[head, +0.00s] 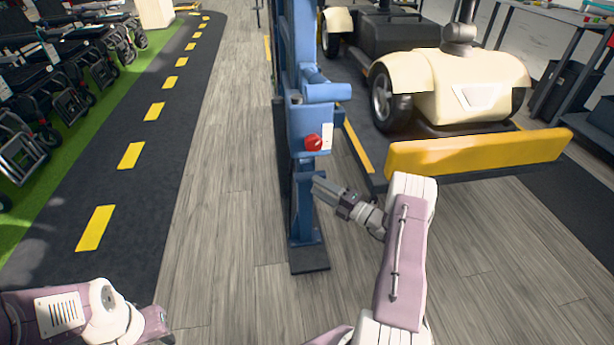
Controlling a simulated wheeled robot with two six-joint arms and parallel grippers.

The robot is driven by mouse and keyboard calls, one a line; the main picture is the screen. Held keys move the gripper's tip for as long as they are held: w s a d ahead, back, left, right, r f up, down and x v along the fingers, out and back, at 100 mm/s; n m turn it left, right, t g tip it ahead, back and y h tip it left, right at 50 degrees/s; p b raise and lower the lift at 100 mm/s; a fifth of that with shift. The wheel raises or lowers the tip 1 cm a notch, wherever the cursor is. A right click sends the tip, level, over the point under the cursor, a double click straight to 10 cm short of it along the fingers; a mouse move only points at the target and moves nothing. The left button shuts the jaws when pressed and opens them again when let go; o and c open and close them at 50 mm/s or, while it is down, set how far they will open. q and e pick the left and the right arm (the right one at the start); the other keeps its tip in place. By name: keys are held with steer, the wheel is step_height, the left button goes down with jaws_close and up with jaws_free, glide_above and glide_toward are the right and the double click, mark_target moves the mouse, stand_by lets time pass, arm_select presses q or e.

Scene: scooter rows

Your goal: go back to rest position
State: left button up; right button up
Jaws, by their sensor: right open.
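My right gripper (321,186) is in the middle of the head view, in front of the lower part of a blue post (304,205). It is below a red knob (313,142) on the post's blue box. It is open, and I see nothing between its fingers. I cannot tell whether it touches the post. My left arm comes in at the bottom left; its gripper is not clearly in view.
A cream scooter (465,85) stands behind a yellow bumper (480,152) on the right. Several folded wheelchairs (60,75) line the left. The grey plank floor (225,220) between the dark lane (140,185) and the post is clear.

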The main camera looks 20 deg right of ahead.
steer(key=shift+s+d+f, duration=0.1)
steer(key=shift+s+d, duration=0.2)
steer(key=shift+s, duration=0.3)
